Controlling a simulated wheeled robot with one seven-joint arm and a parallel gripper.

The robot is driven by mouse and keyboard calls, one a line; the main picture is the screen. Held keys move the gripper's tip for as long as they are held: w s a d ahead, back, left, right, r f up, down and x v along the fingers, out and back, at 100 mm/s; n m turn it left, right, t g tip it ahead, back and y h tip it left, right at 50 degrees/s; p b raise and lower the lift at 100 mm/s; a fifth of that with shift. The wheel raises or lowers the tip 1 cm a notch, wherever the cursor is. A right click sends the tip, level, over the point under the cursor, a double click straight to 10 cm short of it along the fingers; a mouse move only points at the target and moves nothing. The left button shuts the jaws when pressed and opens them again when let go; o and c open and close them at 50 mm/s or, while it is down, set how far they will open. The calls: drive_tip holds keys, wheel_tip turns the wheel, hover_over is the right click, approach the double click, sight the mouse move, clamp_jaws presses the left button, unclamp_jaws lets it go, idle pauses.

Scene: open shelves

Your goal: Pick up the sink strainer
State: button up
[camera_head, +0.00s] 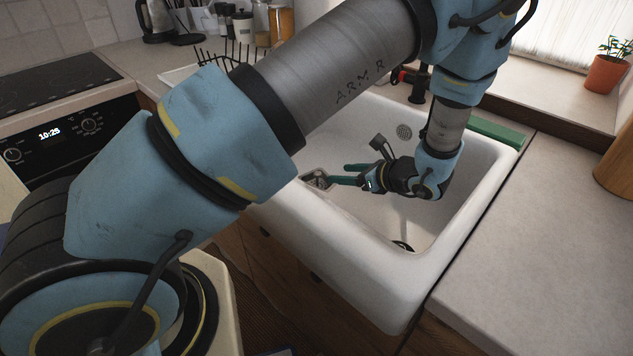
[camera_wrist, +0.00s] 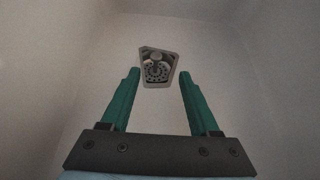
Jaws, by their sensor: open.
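A small grey metallic piece with a round perforated face, which looks like the sink strainer (camera_wrist: 157,70), shows in the wrist view between and beyond my fingertips. It has a light, four-sided outline. In the head view it appears as the small metallic piece (camera_head: 317,179) at the left wall of the white sink (camera_head: 375,283). My gripper (camera_head: 338,173) is inside the sink, pointing left towards it. Its two teal fingers are apart with nothing held, and they also show in the wrist view (camera_wrist: 159,76). I cannot tell the exact gap to the piece.
A round perforated grate (camera_head: 404,131) is in the sink's back wall. A dark round thing (camera_head: 402,246) sits low in the basin, partly hidden. A green strip (camera_head: 495,130) lies along the back right rim.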

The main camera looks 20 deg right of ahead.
sight(320, 175)
drive_tip(key=x, duration=0.2)
drive_tip(key=shift+w+a+f+p, duration=0.1)
drive_tip(key=shift+w+a+p, duration=0.05)
drive_tip(key=shift+w+p, duration=0.15)
drive_tip(key=p+x, duration=0.1)
drive_tip(key=x, duration=0.1)
drive_tip(key=p+x, duration=0.1)
drive_tip(key=x, duration=0.1)
drive_tip(key=shift+s+a+f, duration=0.1)
drive_tip(key=shift+s+a, duration=0.1)
drive_tip(key=shift+a, duration=0.1)
drive_tip(key=shift+w+a+f, duration=0.15)
drive_tip(key=shift+w+f, duration=0.2)
drive_tip(key=shift+w, duration=0.05)
clamp_jaws()
